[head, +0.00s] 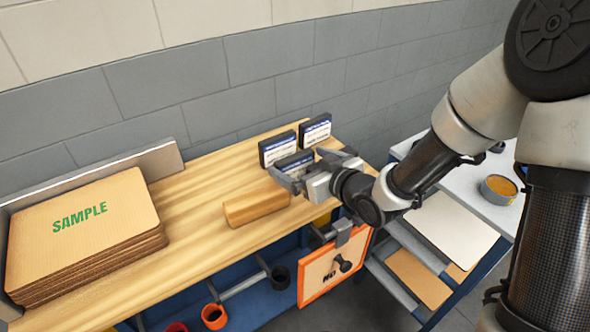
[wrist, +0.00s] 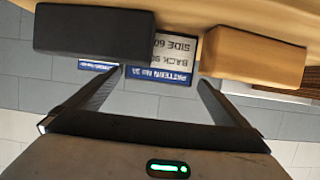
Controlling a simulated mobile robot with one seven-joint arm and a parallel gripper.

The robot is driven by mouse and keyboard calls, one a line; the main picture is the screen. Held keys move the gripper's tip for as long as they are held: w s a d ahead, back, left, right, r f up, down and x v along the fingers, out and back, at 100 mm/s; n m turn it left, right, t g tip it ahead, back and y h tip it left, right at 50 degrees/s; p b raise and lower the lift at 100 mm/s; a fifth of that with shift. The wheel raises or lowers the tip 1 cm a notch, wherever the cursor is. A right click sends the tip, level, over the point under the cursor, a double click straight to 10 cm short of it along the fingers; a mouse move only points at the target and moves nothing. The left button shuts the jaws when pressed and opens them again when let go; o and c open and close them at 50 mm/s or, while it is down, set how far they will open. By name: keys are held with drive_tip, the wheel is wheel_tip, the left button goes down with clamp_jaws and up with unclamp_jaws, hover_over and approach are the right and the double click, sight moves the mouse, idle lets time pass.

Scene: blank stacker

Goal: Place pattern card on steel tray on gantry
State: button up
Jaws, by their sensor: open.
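Three dark cards or blocks with blue-and-white labels stand on the wooden bench near the wall: a left one (head: 277,149), a right one (head: 315,131) and a front one (head: 294,160). My gripper (head: 301,168) is at the front one, open, with its fingers pointing toward the labelled cards. In the wrist view, a pattern card (wrist: 172,62) with upside-down print, including "PATTERN", shows beyond and between my open fingers (wrist: 155,84). A dark block (wrist: 95,32) partly covers it. Contact cannot be told. I cannot pick out the steel tray or the gantry with certainty.
A wooden block (head: 256,205) lies just left of my gripper; it also shows in the wrist view (wrist: 253,55). A stack of SAMPLE boards (head: 85,225) fills the bench's left. A cart (head: 477,188) at right holds a tin (head: 498,189) and a pale sheet (head: 452,228).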

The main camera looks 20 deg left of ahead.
sight(298, 160)
drive_tip(key=x, duration=0.3)
drive_tip(key=shift+w+a+f, duration=0.15)
drive_tip(key=shift+w, duration=0.15)
drive_tip(key=c, duration=1.1)
